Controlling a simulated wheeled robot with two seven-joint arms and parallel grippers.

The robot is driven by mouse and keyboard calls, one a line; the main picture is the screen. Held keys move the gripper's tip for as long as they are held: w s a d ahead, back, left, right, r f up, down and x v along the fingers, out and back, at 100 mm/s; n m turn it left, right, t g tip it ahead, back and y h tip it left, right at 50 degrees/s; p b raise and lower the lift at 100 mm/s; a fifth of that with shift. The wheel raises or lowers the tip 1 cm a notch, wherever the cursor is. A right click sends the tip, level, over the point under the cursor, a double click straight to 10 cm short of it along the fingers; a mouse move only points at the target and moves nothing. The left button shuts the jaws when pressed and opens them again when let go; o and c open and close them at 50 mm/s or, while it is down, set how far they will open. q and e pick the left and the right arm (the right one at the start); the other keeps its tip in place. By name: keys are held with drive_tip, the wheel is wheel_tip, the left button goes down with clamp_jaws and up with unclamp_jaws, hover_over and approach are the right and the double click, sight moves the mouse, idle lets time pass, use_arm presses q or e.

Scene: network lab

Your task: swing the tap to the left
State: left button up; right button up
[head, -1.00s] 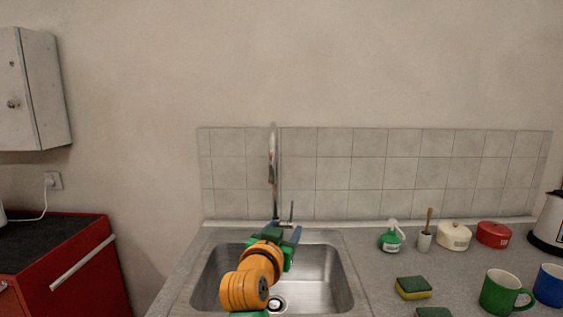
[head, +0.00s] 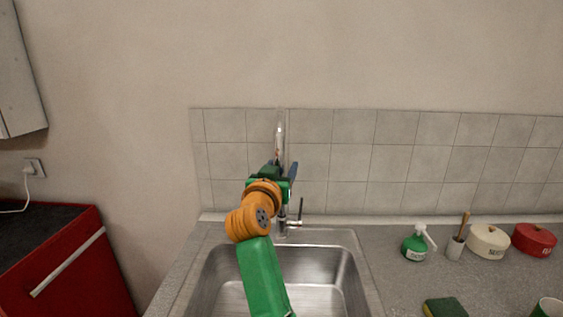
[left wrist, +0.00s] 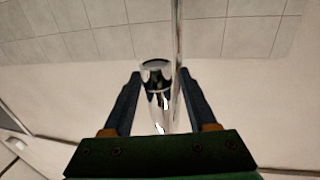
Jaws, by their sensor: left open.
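The chrome tap (head: 280,133) stands upright behind the sink, with a small lever (head: 298,216) at the right of its base. My left gripper (head: 281,168) is in front of the tap's upper part and hides some of it. In the left wrist view the tap's spout end (left wrist: 156,75) and a thin upright pipe (left wrist: 176,60) show between the two blue fingers of the gripper (left wrist: 158,88). The fingers are apart, with a gap on the left side of the spout. I cannot tell whether the right finger touches the pipe. My right gripper is not in view.
The steel sink (head: 322,262) lies below my left arm. On the worktop (head: 400,285) to the right are a green soap bottle (head: 415,245), a brush in a holder (head: 456,243), a cream pot (head: 488,241), a red pot (head: 534,239) and a sponge (head: 445,307). The tiled wall (head: 400,150) stands behind.

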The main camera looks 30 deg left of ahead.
use_arm(q)
drive_tip(key=shift+w+a+f, duration=0.1)
drive_tip(key=shift+w, duration=0.2)
drive_tip(key=shift+s, duration=0.2)
drive_tip(key=c, duration=0.3)
clamp_jaws()
drive_tip(key=shift+r, duration=0.2)
idle(0.5)
